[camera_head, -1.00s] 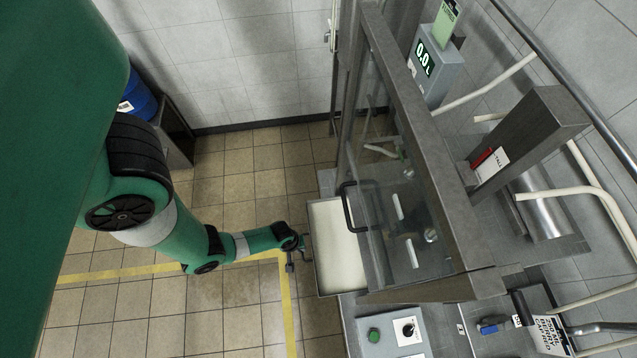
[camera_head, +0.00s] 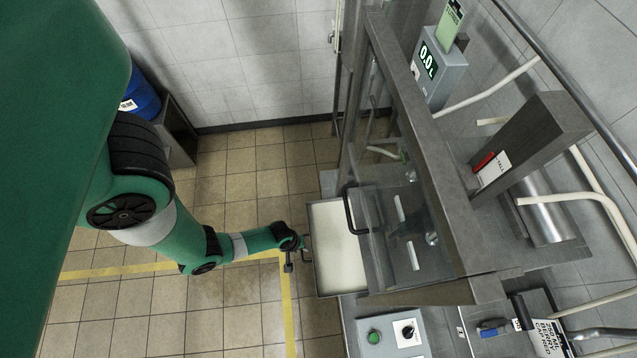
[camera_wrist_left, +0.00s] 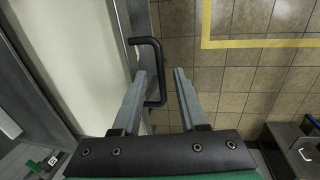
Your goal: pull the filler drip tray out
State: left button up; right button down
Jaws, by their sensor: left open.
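The filler drip tray (camera_head: 335,235), a pale shallow tray with a metal rim, sticks out on the left side of the filler, below its glass guard. It also fills the left of the left wrist view (camera_wrist_left: 82,50). Its black bar handle (camera_wrist_left: 157,72) is on the tray's outer edge. My left gripper (camera_head: 304,242) is at that edge. In the left wrist view its fingers (camera_wrist_left: 160,75) are open, one on each side of the handle bar. I cannot tell whether either finger touches it. My right gripper is not in view.
The glass guard (camera_head: 408,215) with its own black handle (camera_head: 349,211) stands just above the tray. A control box with a green button (camera_head: 374,337) is in front. Tiled floor (camera_head: 250,180) left of the tray is open. A blue drum (camera_head: 143,98) stands at the far left.

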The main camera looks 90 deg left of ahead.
pick_arm(q)
notch_tip(320, 180, up, 7)
jog(key=s+p, duration=0.1)
jog(key=p, duration=0.1)
jog(key=shift+s+f, duration=0.15)
dwell(0.4)
